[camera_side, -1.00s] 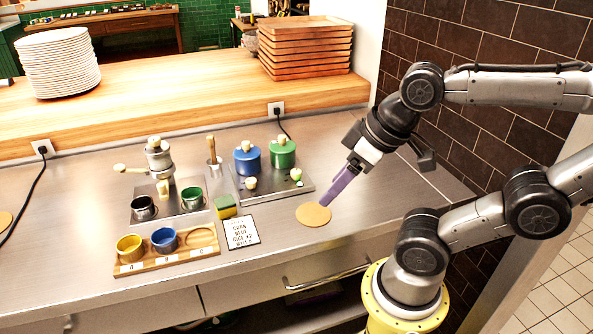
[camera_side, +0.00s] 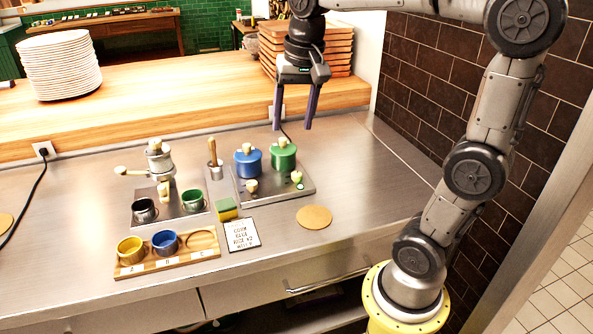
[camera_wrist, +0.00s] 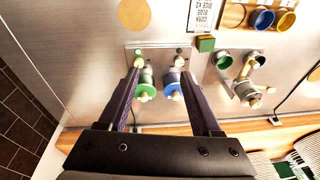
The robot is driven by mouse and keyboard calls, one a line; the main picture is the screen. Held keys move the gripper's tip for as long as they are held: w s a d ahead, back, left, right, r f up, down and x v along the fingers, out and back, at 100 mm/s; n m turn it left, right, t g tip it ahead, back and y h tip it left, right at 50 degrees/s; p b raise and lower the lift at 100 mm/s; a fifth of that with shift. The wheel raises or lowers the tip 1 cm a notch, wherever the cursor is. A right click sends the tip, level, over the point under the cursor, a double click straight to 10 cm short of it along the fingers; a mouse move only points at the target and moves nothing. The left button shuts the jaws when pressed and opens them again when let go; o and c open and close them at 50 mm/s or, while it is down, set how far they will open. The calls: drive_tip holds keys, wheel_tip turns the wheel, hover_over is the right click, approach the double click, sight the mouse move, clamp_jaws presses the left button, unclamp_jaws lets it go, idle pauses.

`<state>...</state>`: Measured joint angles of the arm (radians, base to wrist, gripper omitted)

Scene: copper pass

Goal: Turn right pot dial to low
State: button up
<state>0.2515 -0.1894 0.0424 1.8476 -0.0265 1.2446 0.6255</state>
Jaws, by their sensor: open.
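The green pot (camera_side: 283,157) stands at the right on a metal hot plate (camera_side: 308,190), beside the blue pot (camera_side: 248,164). Both pots have cream lid knobs. The right pot dial (camera_side: 296,175) is a cream knob in front of the green pot, with a small green light by it. The left dial (camera_side: 251,187) is in front of the blue pot. My gripper (camera_side: 292,127) is open and empty, pointing down above and behind the pots. In the wrist view my gripper (camera_wrist: 160,72) spans the two pots; the right dial (camera_wrist: 138,63) is close to one fingertip. I cannot read the dial's setting.
A round tan disc (camera_side: 314,217) lies right of a printed card (camera_side: 242,234). A sponge (camera_side: 226,209), a grinder (camera_side: 159,160) and a cup rack (camera_side: 130,268) are to the left. Stacked trays (camera_side: 340,50) stand on the wooden shelf behind. The counter's right side is clear.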

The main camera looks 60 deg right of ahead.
sight(297, 173)
drive_tip(key=w+d+f+m+g, duration=0.25)
drive_tip(key=w+d+f, duration=0.35)
drive_tip(key=d, duration=0.5)
drive_tip(key=shift+m+y, duration=0.3)
drive_tip(key=shift+m, duration=0.05)
drive_tip(key=f, duration=0.5)
drive_tip(key=s+f, duration=0.1)
drive_tip(key=f, duration=0.8)
drive_tip(key=shift+s+a+f, duration=0.2)
drive_tip(key=shift+s+f, duration=0.05)
drive_tip(key=shift+f, duration=0.05)
clamp_jaws()
